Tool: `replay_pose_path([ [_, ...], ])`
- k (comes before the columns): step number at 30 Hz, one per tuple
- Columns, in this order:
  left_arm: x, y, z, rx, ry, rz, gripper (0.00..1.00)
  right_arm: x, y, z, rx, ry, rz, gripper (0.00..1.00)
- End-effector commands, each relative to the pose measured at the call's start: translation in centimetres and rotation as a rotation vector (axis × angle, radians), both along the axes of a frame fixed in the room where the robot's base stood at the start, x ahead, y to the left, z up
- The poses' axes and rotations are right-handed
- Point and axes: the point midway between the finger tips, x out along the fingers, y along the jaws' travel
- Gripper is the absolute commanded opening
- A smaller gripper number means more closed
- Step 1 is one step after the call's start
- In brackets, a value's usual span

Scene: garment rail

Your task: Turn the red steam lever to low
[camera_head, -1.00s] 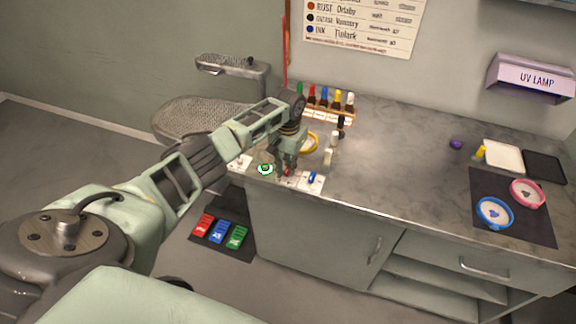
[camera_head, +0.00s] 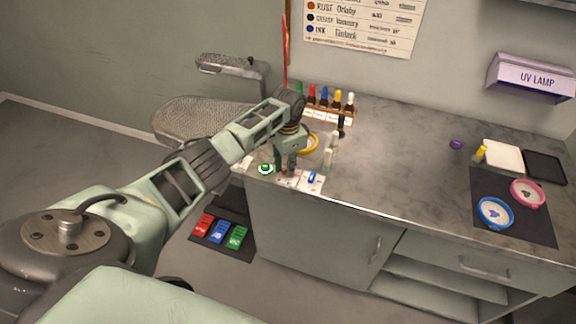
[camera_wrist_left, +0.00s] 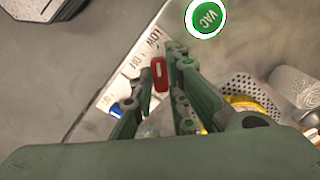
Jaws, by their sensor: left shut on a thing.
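The red steam lever (camera_wrist_left: 159,74) stands between the fingertips of my left gripper (camera_wrist_left: 158,72) in the left wrist view. The gripper is shut on it. In the head view the left gripper (camera_head: 286,163) points down at the front left edge of the counter, over a white panel (camera_head: 299,183) with the lever. The red lever is mostly hidden there by the fingers. The panel lettering in the wrist view includes "LOW" (camera_wrist_left: 153,41). My right gripper is in neither view.
A green VAC button (camera_head: 265,169) is just left of the gripper, and a blue lever (camera_head: 312,177) just right. Bottles (camera_head: 324,97) stand in a rack behind, with a yellow ring (camera_head: 309,143) nearby. The counter's middle (camera_head: 400,150) is clear.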

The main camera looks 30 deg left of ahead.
Motion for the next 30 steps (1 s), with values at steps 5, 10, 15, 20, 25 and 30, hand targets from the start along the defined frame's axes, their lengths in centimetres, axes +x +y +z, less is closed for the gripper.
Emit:
replay_pose_path([
  [5,0.17,-0.03,0.15,-0.001,-0.005,-0.025,0.00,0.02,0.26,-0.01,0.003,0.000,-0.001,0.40],
  [10,0.18,-0.03,0.17,-0.001,-0.005,-0.029,0.00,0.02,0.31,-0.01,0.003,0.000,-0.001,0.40],
  [15,0.19,-0.03,0.18,-0.001,-0.005,-0.029,0.00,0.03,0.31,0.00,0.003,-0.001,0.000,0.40],
  [20,0.16,-0.02,0.15,-0.001,-0.005,-0.028,0.24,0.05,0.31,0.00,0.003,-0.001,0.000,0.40],
  [25,0.09,-0.02,0.09,-0.001,-0.003,-0.028,0.33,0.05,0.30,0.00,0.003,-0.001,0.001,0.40],
  [30,0.05,-0.01,0.05,0.000,-0.002,-0.028,0.33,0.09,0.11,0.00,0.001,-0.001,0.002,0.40],
])
